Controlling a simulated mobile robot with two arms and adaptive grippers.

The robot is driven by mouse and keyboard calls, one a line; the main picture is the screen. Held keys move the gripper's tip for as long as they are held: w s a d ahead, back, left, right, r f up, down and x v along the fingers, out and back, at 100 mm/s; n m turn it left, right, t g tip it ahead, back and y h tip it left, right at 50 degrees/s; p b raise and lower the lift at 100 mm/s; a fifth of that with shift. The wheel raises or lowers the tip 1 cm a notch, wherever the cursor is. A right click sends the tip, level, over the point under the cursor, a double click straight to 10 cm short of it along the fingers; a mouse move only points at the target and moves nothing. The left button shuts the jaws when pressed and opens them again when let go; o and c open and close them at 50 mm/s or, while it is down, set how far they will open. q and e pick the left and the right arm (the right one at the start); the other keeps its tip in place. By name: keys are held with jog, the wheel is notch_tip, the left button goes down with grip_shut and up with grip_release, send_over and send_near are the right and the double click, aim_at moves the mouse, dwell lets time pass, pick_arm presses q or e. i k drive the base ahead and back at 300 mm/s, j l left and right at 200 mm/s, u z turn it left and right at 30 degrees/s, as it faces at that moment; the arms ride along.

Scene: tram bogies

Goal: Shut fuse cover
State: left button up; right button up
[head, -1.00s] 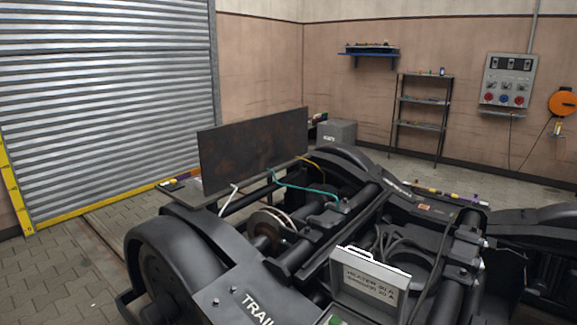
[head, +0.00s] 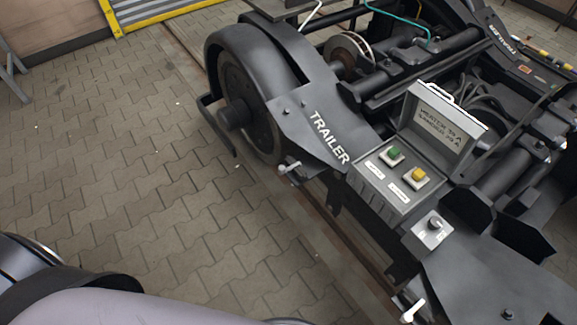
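The fuse cover (head: 440,122) is the grey lid of a small box on the trailer bogie. It stands open, tilted up at the back edge of the box, with a white handle along its top and lettering on its inner face. The open fuse box (head: 374,178) shows a green fuse (head: 391,157) and a yellow fuse (head: 415,175), with white labels in front of them. Neither gripper is in view. A part of my own body shows at the lower left, well apart from the box.
The black bogie frame (head: 305,125) and its wheel (head: 240,105) lie left of the box. A small grey switch box (head: 432,228) with a knob sits at its front right. White-handled levers (head: 412,308) stick out along the near edge. The paved floor (head: 130,190) at left is clear.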

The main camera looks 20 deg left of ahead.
aim_at(430, 121)
jog(key=i+j, duration=0.25)
jog(key=i, duration=0.15)
jog(key=i+j+z, duration=0.15)
jog(key=i, duration=0.3)
jog(key=j, duration=0.1)
